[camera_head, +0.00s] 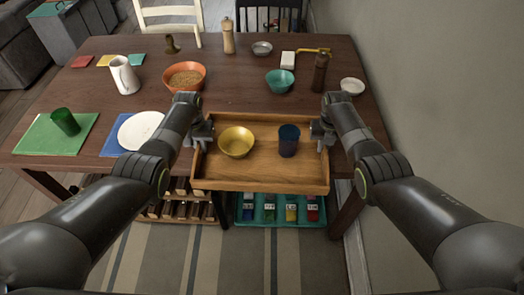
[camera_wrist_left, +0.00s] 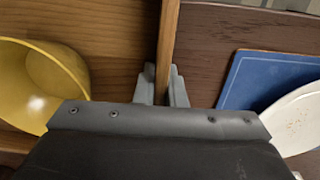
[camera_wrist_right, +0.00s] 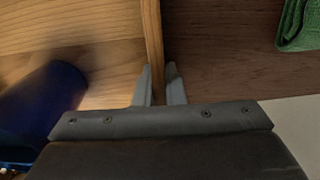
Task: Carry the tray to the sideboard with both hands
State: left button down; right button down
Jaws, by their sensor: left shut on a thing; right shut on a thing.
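The wooden tray (camera_head: 262,174) is at the near edge of the dark table, its front part reaching out past that edge. It carries a yellow bowl (camera_head: 236,142) on the left and a dark blue cup (camera_head: 289,140) on the right. My left gripper (camera_head: 203,133) is shut on the tray's left wall, which runs between its fingers in the left wrist view (camera_wrist_left: 163,85). My right gripper (camera_head: 322,130) is shut on the tray's right wall, seen between its fingers in the right wrist view (camera_wrist_right: 155,85). No sideboard can be made out.
The table (camera_head: 225,72) holds an orange bowl (camera_head: 185,77), a teal bowl (camera_head: 280,81), a pepper mill (camera_head: 228,36), a white jug (camera_head: 124,75) and a white plate (camera_head: 139,130). A teal crate (camera_head: 240,212) and a wooden rack (camera_head: 165,211) stand below. A wall (camera_head: 420,90) is close on the right.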

pick_arm(q)
jog(key=shift+w+r, duration=0.15)
jog(key=shift+r, duration=0.1)
pick_arm(e)
jog(key=shift+w+r, duration=0.15)
jog(key=shift+r, duration=0.1)
